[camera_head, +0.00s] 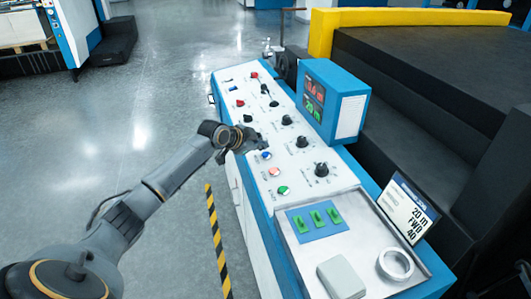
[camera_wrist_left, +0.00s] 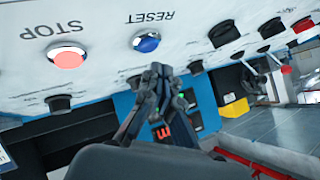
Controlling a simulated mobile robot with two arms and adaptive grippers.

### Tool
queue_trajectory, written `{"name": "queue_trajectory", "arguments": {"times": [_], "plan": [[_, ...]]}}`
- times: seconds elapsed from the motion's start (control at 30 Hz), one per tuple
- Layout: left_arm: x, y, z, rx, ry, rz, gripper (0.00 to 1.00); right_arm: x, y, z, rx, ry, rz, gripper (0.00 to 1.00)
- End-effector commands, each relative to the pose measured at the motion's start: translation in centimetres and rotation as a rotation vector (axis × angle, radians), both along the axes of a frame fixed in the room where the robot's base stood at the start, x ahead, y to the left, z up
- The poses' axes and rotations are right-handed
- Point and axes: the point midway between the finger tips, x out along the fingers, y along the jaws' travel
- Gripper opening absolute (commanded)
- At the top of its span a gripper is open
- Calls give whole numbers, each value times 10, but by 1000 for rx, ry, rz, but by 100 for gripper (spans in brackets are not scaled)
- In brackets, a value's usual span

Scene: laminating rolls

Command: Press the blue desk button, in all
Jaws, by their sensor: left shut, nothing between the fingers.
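The blue button (camera_head: 266,155) sits on the white top of the control desk (camera_head: 222,78), in a row above a pale red button (camera_head: 274,172) and a green button (camera_head: 283,190). In the left wrist view the blue button (camera_wrist_left: 146,42) is marked RESET, and the pale red one (camera_wrist_left: 68,57) is marked STOP. My left gripper (camera_head: 259,141) is shut and empty over the desk, just beyond the blue button. In the left wrist view its closed fingertips (camera_wrist_left: 159,72) appear close to the blue button; whether they touch it cannot be told. My right gripper is not in view.
Several black knobs (camera_head: 321,169) stand on the desk near the buttons. A blue display box (camera_head: 331,100) rises on the desk's right side. A panel with green switches (camera_head: 315,217), a white ring (camera_head: 395,264) and a label card (camera_head: 407,208) are at the near end. Open floor lies left.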

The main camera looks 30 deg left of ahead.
Motion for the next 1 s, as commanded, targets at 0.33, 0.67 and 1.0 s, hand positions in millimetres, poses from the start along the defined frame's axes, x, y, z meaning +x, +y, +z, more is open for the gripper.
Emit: {"name": "queue_trajectory", "arguments": {"times": [0.33, 0.67, 1.0], "plan": [[-5, 4, 39, 0, -1, 1, 0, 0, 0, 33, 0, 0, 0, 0], [-6, 5, 43, 0, 0, 0, 0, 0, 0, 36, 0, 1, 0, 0], [-6, 5, 43, 0, 0, 0, 0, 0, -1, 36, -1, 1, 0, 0]]}}
